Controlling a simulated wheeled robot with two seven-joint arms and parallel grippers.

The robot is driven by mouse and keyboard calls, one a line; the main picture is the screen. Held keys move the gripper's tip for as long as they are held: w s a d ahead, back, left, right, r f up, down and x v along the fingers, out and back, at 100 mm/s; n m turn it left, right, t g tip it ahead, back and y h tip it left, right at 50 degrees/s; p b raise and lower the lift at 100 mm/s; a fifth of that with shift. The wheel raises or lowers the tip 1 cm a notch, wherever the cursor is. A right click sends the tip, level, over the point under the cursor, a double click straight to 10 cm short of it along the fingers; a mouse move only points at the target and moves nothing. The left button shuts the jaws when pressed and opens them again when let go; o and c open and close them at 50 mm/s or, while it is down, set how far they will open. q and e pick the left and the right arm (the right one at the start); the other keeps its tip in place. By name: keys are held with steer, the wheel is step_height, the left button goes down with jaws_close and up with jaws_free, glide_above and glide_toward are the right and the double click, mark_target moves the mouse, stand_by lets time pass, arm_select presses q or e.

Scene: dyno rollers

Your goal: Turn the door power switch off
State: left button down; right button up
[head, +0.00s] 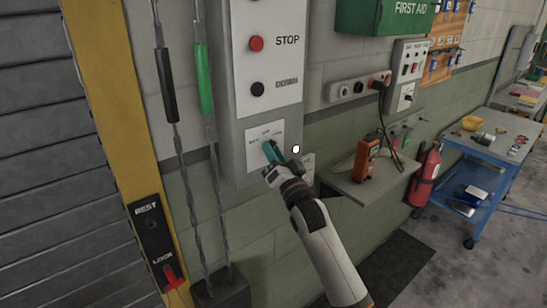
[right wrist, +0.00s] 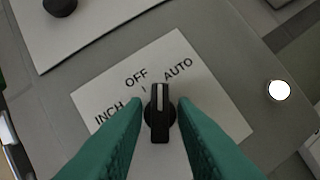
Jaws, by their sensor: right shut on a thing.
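The power switch is a black rotary knob (right wrist: 160,118) with a white pointer line, on a white label plate (right wrist: 105,82) marked INCH, OFF and AUTO. In the right wrist view the pointer points straight up, between the words OFF and AUTO. My right gripper (head: 270,152) is at this plate, low on the grey control box (head: 228,105). Its teal fingers are shut on the knob, one on each side. In the head view the fingers hide the knob. My left gripper is not in view.
Above the plate are a red STOP button (head: 256,43) and a black button (head: 257,89). Two hanging cords with black and green handles (head: 203,80) are to the left. A shelf with an orange meter (head: 367,160), a fire extinguisher (head: 426,175) and a blue cart (head: 486,150) are to the right.

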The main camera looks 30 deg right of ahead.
steer(key=shift+d+f+n+t+y+b, duration=0.25)
steer(key=shift+n+y, duration=0.5)
steer(key=shift+n, duration=0.8)
steer(key=shift+a+r+n+y+b, duration=0.2)
steer(key=shift+n+y+b, duration=0.2)
steer(key=shift+n+y, duration=0.75)
steer(key=shift+d+f+n+t+y+b, duration=0.15)
steer(key=shift+n+y+b, duration=0.2)
steer(key=shift+n, duration=1.55)
steer(key=shift+r+n, duration=0.1)
steer(key=shift+n, duration=0.2)
steer(key=o, duration=0.7)
